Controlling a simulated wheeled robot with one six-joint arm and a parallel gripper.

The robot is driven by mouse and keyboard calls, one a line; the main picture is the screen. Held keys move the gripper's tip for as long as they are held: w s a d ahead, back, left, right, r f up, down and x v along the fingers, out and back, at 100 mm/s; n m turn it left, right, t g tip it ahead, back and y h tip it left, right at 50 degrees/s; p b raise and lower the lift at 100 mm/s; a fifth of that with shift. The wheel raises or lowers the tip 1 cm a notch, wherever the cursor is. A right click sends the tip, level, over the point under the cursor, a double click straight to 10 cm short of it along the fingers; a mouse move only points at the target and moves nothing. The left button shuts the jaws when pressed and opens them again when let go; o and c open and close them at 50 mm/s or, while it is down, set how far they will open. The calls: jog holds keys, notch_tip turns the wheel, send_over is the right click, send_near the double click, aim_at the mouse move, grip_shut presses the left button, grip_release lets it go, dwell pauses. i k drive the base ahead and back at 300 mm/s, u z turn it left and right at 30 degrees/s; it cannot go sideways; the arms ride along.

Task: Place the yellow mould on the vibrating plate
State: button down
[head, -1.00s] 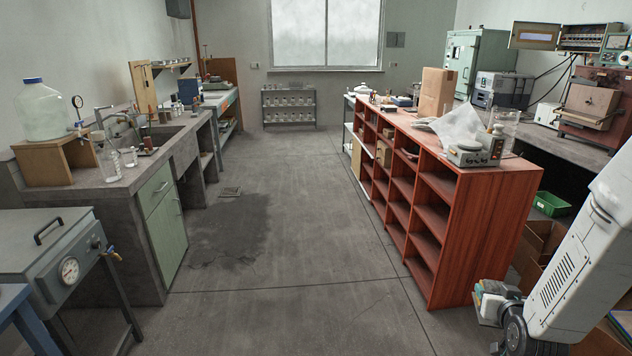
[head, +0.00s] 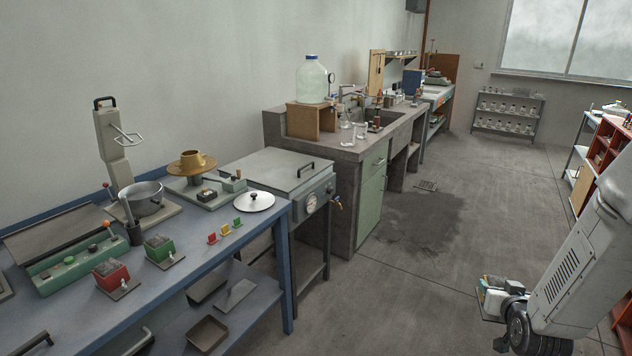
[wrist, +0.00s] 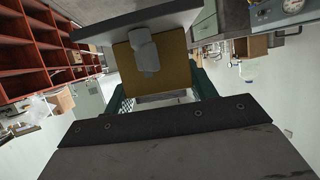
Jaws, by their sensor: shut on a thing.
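The yellow mould (wrist: 178,66) is in my gripper (wrist: 162,94). In the wrist view its yellow face shows between the two dark green fingers, with a grey lump in front and a grey base plate (wrist: 105,33) beyond. In the head view my gripper (head: 492,292) is at the lower right, over the floor, well away from the blue bench; the mould is small and partly hidden there. What looks like the vibrating plate (head: 50,231) is a dark flat plate behind a green control box (head: 75,264) at the left of the bench. Its top looks bare.
On the blue bench (head: 240,282), a red mould (head: 111,273) and a green mould (head: 158,248) stand right of the control box. A steel bowl (head: 144,199), a brass-topped device (head: 191,163) and a white lid (head: 255,201) are behind them. Open floor (head: 400,310) lies between bench and gripper.

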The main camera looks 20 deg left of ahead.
aim_at(58, 229)
jog(key=u, duration=1.65)
